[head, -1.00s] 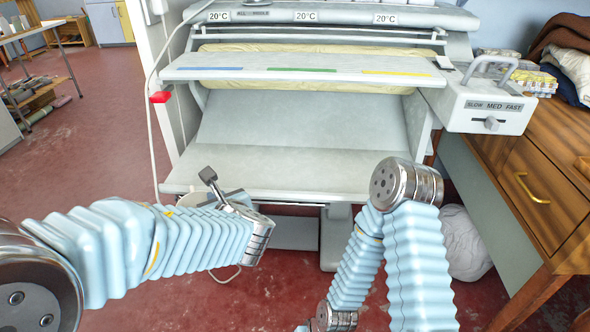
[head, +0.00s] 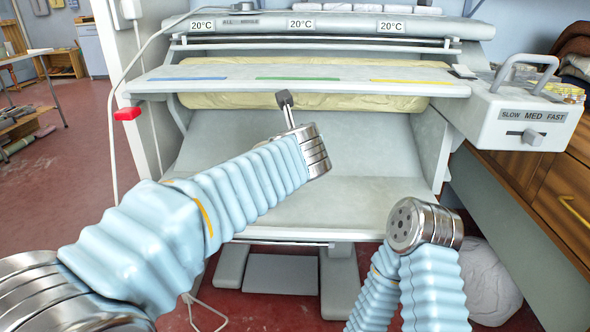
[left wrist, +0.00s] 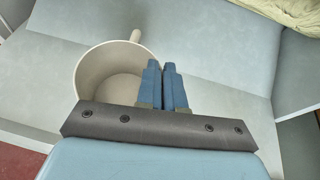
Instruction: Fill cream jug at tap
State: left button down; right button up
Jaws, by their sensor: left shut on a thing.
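No tap is in view.
The rotary ironer (head: 385,140) fills the middle, with a ledge (head: 300,78) carrying coloured strips and a lower tray (head: 365,192). A speed-control box (head: 528,120) juts out at right, above wooden drawers (head: 535,185). A cord and red tag (head: 127,114) hang at left. Open floor lies left.

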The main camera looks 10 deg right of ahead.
pick_arm(q)
jog(key=shift+w+d+f, duration=0.2)
jog(key=shift+w+f, duration=0.3)
jog(key=shift+f, duration=0.1)
jog(key=shift+w+d+f, duration=0.15)
jog(key=shift+w+f, duration=0.3)
jog(key=shift+f, duration=0.15)
jog(key=f, duration=0.1)
jog(key=f+b, duration=0.2)
jog(key=f, duration=0.1)
jog(key=shift+w+d, duration=0.15)
jog(key=shift+w, duration=0.1)
jog(key=shift+r, duration=0.1)
jog(key=c, duration=1.2)
grip_release()
jog(key=shift+c, duration=0.2)
